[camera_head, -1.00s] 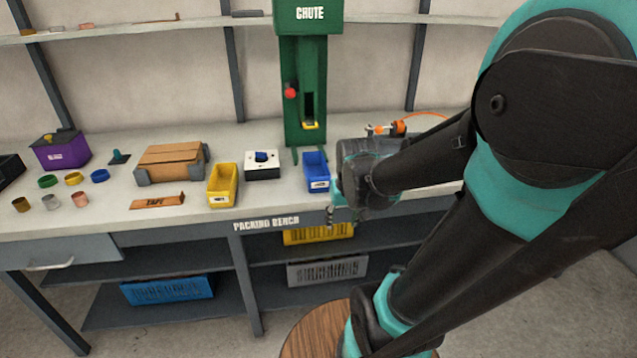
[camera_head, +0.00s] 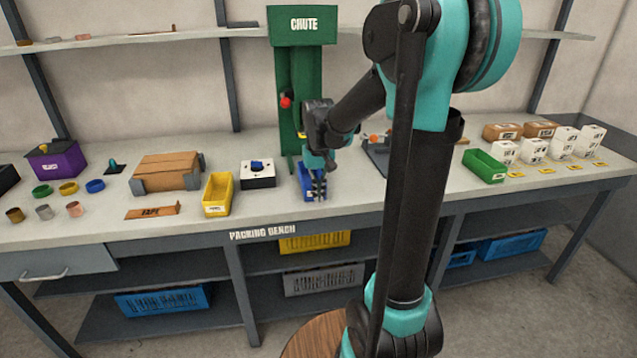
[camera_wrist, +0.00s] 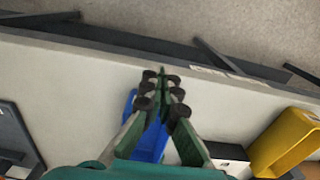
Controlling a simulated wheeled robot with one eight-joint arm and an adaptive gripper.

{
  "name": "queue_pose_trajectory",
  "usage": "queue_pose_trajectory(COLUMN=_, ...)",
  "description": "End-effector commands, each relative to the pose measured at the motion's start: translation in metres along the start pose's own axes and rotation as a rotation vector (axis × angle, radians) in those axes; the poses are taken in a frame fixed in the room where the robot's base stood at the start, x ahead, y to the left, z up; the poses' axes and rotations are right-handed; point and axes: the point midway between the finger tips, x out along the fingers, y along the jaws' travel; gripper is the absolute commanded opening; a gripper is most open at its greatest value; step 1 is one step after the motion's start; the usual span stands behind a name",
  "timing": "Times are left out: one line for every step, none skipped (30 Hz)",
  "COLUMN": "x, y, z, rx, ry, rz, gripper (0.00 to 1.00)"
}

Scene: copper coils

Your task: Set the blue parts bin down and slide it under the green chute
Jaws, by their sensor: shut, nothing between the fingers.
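The blue parts bin (camera_head: 304,178) stands upright on the packing bench, just in front of the green chute (camera_head: 285,120). My gripper (camera_head: 318,190) is over the bin and hides much of it in the head view. In the wrist view, the blue bin (camera_wrist: 152,143) shows behind and between my gripper's fingers (camera_wrist: 163,80). The fingers are shut with nothing between them. Whether the fingers touch the bin is hard to tell. The chute's foot is partly hidden behind my arm.
A white box with a blue switch (camera_head: 258,175) and a yellow bin (camera_head: 218,195) stand left of the blue bin. A dark fixture (camera_head: 378,155) is to its right, and a green bin (camera_head: 484,167) farther right. The bench front edge is close to the bin.

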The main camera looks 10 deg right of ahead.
Motion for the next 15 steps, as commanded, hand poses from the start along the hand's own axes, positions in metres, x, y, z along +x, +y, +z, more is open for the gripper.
queue_pose_trajectory(x=0.009, y=0.0, z=0.0, rx=0.0, ry=0.0, rz=0.0, gripper=0.0)
queue_pose_trajectory(x=0.015, y=0.0, z=0.0, rx=0.0, ry=0.0, rz=0.0, gripper=0.0)
queue_pose_trajectory(x=0.022, y=0.0, z=-0.001, rx=0.0, ry=0.0, rz=0.0, gripper=0.0)
queue_pose_trajectory(x=0.027, y=0.0, z=0.0, rx=0.0, ry=0.0, rz=0.0, gripper=0.0)
queue_pose_trajectory(x=0.031, y=0.0, z=0.0, rx=0.0, ry=0.0, rz=0.0, gripper=0.0)
queue_pose_trajectory(x=0.035, y=0.0, z=-0.003, rx=0.0, ry=0.001, rz=0.0, gripper=0.0)
queue_pose_trajectory(x=0.033, y=0.0, z=-0.009, rx=0.0, ry=0.001, rz=0.0, gripper=0.0)
queue_pose_trajectory(x=0.033, y=0.0, z=-0.014, rx=0.0, ry=0.001, rz=0.0, gripper=0.0)
queue_pose_trajectory(x=0.033, y=0.0, z=-0.019, rx=0.0, ry=0.0, rz=0.0, gripper=0.0)
queue_pose_trajectory(x=0.033, y=0.0, z=-0.023, rx=0.0, ry=0.0, rz=0.0, gripper=0.0)
queue_pose_trajectory(x=0.033, y=0.0, z=-0.026, rx=0.0, ry=0.0, rz=0.0, gripper=0.0)
queue_pose_trajectory(x=0.033, y=0.0, z=-0.03, rx=0.0, ry=0.0, rz=0.0, gripper=0.0)
queue_pose_trajectory(x=0.033, y=0.0, z=-0.032, rx=0.0, ry=0.0, rz=0.0, gripper=0.0)
queue_pose_trajectory(x=0.033, y=0.0, z=-0.034, rx=0.0, ry=0.0, rz=0.0, gripper=0.0)
queue_pose_trajectory(x=0.033, y=0.0, z=-0.036, rx=0.0, ry=0.0, rz=0.0, gripper=0.0)
